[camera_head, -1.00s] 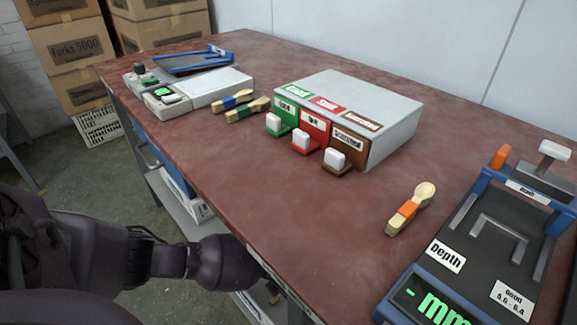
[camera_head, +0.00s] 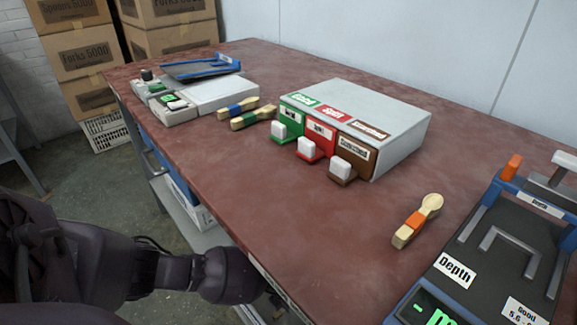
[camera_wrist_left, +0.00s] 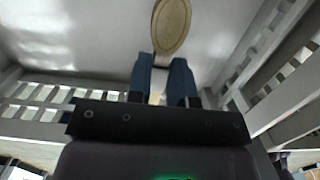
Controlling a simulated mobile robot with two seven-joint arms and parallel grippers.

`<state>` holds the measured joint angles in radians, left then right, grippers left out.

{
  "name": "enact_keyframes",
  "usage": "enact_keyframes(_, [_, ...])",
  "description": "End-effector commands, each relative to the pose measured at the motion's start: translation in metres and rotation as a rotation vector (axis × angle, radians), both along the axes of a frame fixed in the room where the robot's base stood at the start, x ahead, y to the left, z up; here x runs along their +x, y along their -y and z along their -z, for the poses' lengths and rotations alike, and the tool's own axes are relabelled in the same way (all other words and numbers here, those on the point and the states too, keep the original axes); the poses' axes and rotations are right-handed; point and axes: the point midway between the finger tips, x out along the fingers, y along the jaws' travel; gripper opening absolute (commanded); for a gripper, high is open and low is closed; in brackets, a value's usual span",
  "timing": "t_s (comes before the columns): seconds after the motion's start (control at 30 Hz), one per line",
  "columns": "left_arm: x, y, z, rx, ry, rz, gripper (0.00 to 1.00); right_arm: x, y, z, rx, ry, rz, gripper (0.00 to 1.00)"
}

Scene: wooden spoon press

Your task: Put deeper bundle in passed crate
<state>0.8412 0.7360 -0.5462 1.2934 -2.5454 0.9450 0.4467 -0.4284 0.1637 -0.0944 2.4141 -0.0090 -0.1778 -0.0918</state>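In the left wrist view, my left gripper (camera_wrist_left: 160,78) has its two dark blue fingers close together with a pale strip between them. A wooden spoon bowl (camera_wrist_left: 172,26) extends just past the fingertips; the fingers appear shut on this bundle's handle. They are inside or over a pale crate with slotted walls (camera_wrist_left: 40,112). In the head view my left arm reaches below the table's front edge, and its gripper is hidden there. On the table lie an orange-banded bundle (camera_head: 417,221), a blue-banded one (camera_head: 238,107) and a green-banded one (camera_head: 253,118). My right gripper is not in view.
The depth gauge (camera_head: 500,240) stands at the table's right, the Good/Split/Unmatched button box (camera_head: 385,112) in the middle and a grey device (camera_head: 215,94) at the left. A white crate (camera_head: 203,216) shows under the table. Cartons (camera_head: 75,62) stand behind.

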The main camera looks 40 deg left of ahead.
Motion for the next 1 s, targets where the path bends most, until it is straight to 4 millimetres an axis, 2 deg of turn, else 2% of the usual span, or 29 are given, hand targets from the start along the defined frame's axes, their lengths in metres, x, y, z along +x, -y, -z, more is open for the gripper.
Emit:
enact_keyframes(0.03, [0.000,0.000,0.000,0.000,0.001,0.000,0.28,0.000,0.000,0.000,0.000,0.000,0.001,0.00])
enact_keyframes(0.13, [0.000,0.000,-0.001,0.000,0.001,0.000,0.43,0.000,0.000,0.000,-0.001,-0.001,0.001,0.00])
enact_keyframes(0.17, [0.000,0.000,-0.001,0.000,0.001,0.000,0.44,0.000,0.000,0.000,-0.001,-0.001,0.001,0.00])
enact_keyframes(0.4, [0.000,0.000,-0.001,0.000,0.001,0.000,0.44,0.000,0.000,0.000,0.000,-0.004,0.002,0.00])
enact_keyframes(0.53, [0.002,0.000,-0.009,0.000,0.004,0.000,0.44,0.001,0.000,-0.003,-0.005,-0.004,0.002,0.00])
enact_keyframes(0.67, [0.004,-0.001,-0.031,0.000,0.011,0.001,0.44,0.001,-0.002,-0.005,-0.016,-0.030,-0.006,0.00])
enact_keyframes(1.0, [-0.003,-0.001,-0.100,0.000,0.015,0.001,0.44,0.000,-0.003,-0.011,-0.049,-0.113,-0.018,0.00])
